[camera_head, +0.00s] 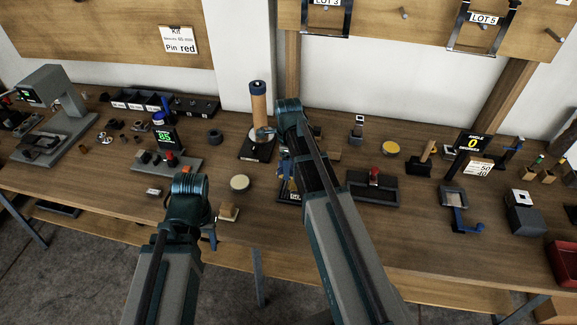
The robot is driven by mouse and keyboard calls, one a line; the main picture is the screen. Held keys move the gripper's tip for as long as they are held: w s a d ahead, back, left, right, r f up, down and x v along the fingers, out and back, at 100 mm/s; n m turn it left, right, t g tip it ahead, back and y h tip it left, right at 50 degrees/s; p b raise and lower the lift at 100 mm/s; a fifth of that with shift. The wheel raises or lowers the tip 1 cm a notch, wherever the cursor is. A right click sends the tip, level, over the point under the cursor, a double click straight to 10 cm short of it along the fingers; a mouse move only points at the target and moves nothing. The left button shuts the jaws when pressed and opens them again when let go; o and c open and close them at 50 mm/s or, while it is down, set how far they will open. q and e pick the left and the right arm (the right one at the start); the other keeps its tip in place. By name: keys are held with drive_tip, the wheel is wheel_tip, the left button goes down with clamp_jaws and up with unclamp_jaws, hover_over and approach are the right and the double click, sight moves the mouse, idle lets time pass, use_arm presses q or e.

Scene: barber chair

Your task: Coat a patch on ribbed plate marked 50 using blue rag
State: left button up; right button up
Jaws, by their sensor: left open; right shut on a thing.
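My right arm reaches over the middle of the bench, and its gripper (285,174) points down just above a small dark plate (292,197) with pale markings too small to read. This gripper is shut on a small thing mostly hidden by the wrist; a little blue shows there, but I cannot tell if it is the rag. My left gripper (211,238) is open near the bench's front edge, partly hidden behind its own wrist. I cannot make out which plate is the ribbed one marked 50. A white card (478,168) with numbers stands at the right.
A cylinder with a tan middle (258,102) stands on a dark base behind the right gripper. A dark tray (374,194) with a red knob is to the right.

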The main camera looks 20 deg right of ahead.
use_arm(q)
drive_tip(key=shift+r, duration=0.4)
use_arm(e)
drive_tip(key=shift+r, duration=0.45)
wheel_tip(320, 180, up, 3)
drive_tip(key=p, duration=0.3)
use_arm(q)
wheel_tip(320, 180, up, 3)
use_arm(e)
drive_tip(key=shift+d, duration=0.1)
